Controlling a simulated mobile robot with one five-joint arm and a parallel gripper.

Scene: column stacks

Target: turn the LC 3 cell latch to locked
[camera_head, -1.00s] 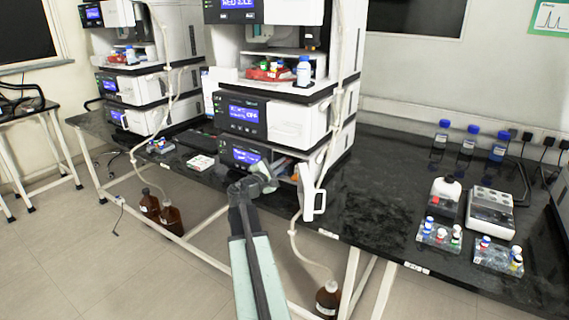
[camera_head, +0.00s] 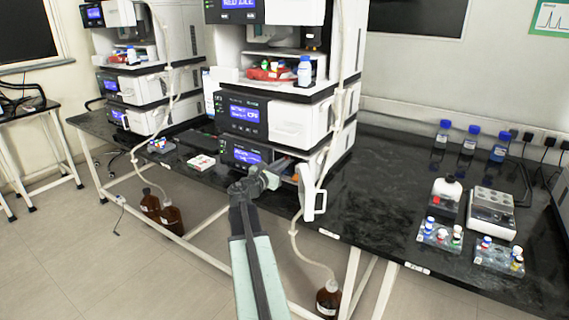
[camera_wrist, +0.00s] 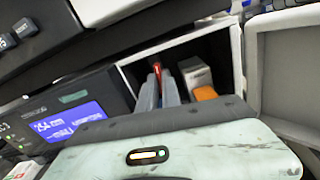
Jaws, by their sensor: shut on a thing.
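The bottom module (camera_head: 245,153) of the centre stack has a blue display and an open bay at its right. My gripper (camera_head: 275,178) reaches that bay. In the wrist view, my gripper's grey fingers (camera_wrist: 158,84) are inside the bay, closed around a thin red part (camera_wrist: 157,69), which looks like the cell latch lever. Only its tip shows between the fingers; its base and exact angle are hidden. An orange block (camera_wrist: 205,93) on a pale housing (camera_wrist: 193,74) sits just right of the fingers. I cannot read an LC 3 label.
An open white door (camera_head: 312,190) hangs at the bay's right; it also fills the right of the wrist view (camera_wrist: 285,75). Pale tubing (camera_head: 295,240) runs down in front of the bench to a brown bottle (camera_head: 328,298).

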